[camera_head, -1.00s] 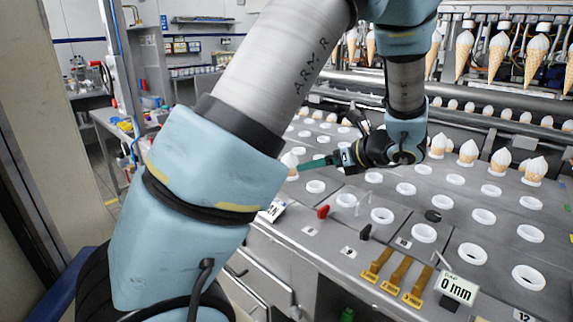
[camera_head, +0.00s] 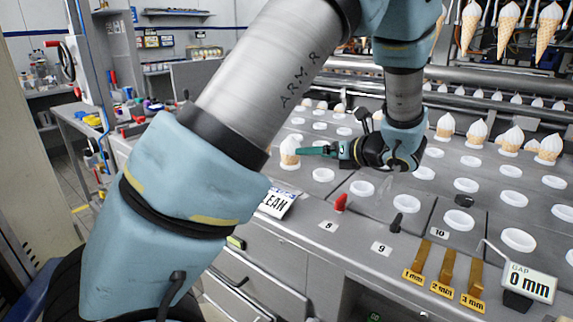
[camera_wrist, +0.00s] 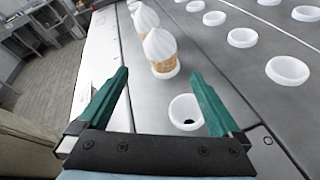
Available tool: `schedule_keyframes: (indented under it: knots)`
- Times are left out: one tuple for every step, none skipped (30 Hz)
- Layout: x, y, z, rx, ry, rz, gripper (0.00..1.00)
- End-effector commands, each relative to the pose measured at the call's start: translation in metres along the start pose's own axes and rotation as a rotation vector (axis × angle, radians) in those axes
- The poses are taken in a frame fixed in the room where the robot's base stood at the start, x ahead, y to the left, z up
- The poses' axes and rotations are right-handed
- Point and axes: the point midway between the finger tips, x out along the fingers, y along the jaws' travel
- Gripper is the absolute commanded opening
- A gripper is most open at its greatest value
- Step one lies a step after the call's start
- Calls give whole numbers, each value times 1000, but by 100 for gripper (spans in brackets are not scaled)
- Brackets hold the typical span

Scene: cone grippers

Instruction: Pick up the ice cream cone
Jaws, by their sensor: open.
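An ice cream cone (camera_head: 290,150) with a white top and tan wafer stands upright in a white ring at the left of the metal deck in the head view. The same cone seems to show in the wrist view (camera_wrist: 160,52), ahead of and between the fingertips, with another cone (camera_wrist: 144,18) behind it. My gripper (camera_head: 306,150) is level and points left at the cone in the head view. In the wrist view my gripper (camera_wrist: 158,78) has its two green fingers wide apart, with nothing held. Whether a fingertip touches the cone cannot be told.
An empty white ring (camera_wrist: 186,111) lies below the right finger. More cones (camera_head: 477,133) stand at the right, and others hang (camera_head: 506,28) above. A red knob (camera_head: 341,202), a black knob (camera_head: 396,222) and a gap sign (camera_head: 528,282) line the front edge.

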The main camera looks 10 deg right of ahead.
Motion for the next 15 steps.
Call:
schedule_keyframes:
  knots:
    - [4, -1, -4, 0, 0, 2, 100]
    - [7, -1, -4, 0, 0, 3, 100]
    - [12, 0, -3, 1, 0, 4, 100]
    - [17, 0, -3, 1, 0, 5, 100]
    - [21, 0, -2, 2, 1, 4, 100]
    - [28, 0, -2, 1, 1, 5, 100]
    - [33, 1, -2, 1, 1, 5, 100]
    - [37, 0, -1, 0, 1, 4, 100]
    - [43, 0, -2, 1, 1, 3, 100]
    - [47, 0, -2, 1, 1, 3, 100]
    - [50, 0, -2, 1, 1, 4, 100]
    - [53, 0, -1, 0, 1, 3, 100]
    - [55, 0, -1, 0, 1, 2, 100]
    - [56, -1, -1, 0, 0, 1, 100]
    - [58, -1, -1, 0, 0, 1, 100]
